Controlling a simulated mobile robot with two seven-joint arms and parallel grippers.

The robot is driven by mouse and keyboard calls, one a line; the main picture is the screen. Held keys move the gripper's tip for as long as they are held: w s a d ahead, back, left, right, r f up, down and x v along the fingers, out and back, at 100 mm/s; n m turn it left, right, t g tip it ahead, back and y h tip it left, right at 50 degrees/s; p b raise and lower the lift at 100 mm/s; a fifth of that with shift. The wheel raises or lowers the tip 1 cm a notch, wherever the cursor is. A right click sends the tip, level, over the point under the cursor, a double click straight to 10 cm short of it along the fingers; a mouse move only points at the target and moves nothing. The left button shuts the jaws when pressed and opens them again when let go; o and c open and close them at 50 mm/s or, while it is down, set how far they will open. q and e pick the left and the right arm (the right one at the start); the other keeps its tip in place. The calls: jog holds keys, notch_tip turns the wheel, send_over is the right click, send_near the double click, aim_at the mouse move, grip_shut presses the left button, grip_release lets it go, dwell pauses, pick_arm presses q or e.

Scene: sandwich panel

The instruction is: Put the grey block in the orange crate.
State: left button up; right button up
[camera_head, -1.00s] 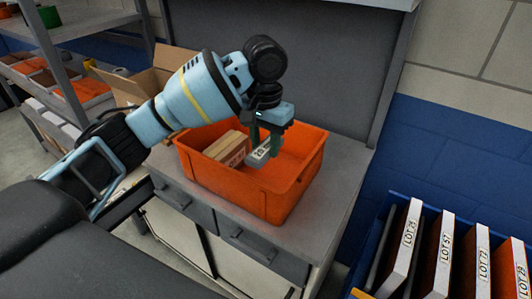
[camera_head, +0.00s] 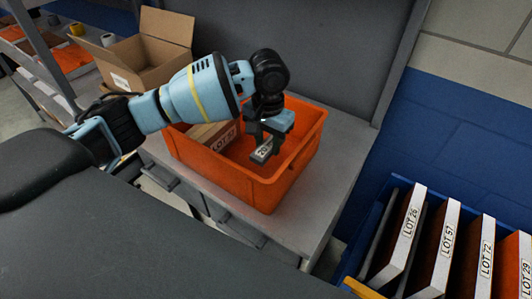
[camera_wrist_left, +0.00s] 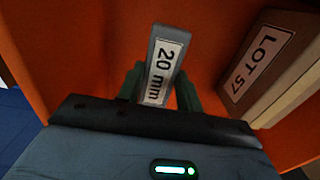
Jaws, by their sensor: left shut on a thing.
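The grey block (camera_head: 262,151) carries a white label and is held in my left gripper (camera_head: 268,142), over the inside of the orange crate (camera_head: 235,178). In the left wrist view the grey block (camera_wrist_left: 164,66) reads "20 mm" and sits between the green fingers of my left gripper (camera_wrist_left: 160,88), which is shut on it. Orange crate wall (camera_wrist_left: 75,50) surrounds it there. I cannot tell whether the block touches the crate floor. My right gripper is not in view.
A cardboard box labelled LOT 57 (camera_head: 212,136) lies in the crate's left part; it also shows in the wrist view (camera_wrist_left: 270,62). The crate stands on a grey cabinet top (camera_head: 335,150). An open carton (camera_head: 150,50) is behind left. A blue bin with several lot panels (camera_head: 400,240) is at right.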

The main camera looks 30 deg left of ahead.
aim_at(268, 164)
pick_arm(q)
jog(key=shift+f, duration=2.45)
jog(key=o, duration=1)
jog(key=shift+f, duration=0.1)
notch_tip(268, 164, up, 12)
jog(key=shift+r+p, duration=0.1)
jog(key=shift+p, duration=0.25)
